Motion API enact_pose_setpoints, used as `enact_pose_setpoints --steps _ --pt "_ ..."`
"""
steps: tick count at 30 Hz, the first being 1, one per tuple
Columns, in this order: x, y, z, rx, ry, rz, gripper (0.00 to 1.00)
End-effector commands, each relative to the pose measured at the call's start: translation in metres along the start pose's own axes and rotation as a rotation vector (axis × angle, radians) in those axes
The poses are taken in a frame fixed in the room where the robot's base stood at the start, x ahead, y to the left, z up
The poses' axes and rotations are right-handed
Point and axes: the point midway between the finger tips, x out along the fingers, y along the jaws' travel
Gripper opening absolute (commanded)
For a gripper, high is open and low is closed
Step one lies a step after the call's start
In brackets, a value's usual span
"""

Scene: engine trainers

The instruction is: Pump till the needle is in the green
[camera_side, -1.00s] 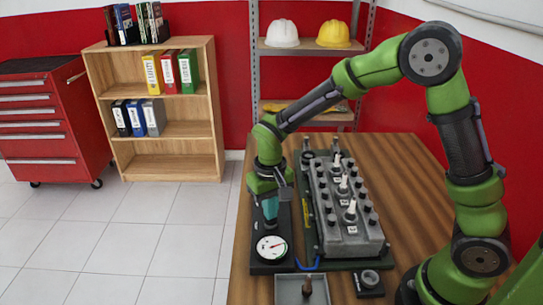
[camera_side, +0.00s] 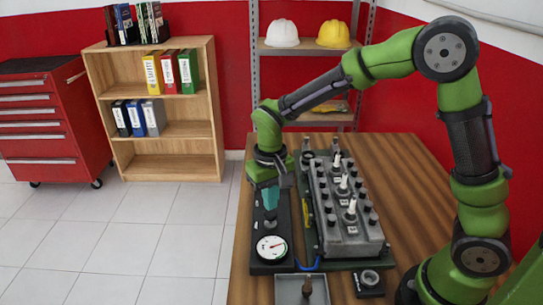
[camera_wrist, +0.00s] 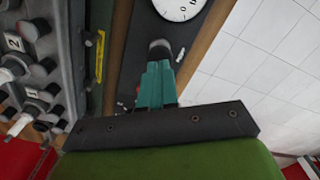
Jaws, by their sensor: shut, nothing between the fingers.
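The gauge (camera_side: 271,247) is a round white dial at the near end of a dark base plate (camera_side: 285,225) on the wooden table. A red mark or needle shows on its right side, too small to read against any green zone. In the wrist view, part of the dial (camera_wrist: 180,3) is cut off by the top edge. My gripper (camera_side: 270,205) points down over the plate behind the gauge, its teal fingers closed and empty. A dark pump knob (camera_wrist: 160,46) shows just beyond the fingertips (camera_wrist: 154,68) in the wrist view; I cannot tell whether they touch.
A grey engine block (camera_side: 345,215) with several white-topped posts stands close to the right of my gripper. A grey tray (camera_side: 290,290) and a small dark socket block (camera_side: 369,281) lie in front. The table's right side (camera_side: 400,190) is clear.

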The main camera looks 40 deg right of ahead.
Motion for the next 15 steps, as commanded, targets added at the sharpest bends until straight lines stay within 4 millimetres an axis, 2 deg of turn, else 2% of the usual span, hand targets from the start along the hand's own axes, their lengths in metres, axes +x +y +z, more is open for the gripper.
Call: enact_pose_setpoints --steps 15 --pt "0.017 0.0 0.0 0.0 -0.002 0.0 0.0"
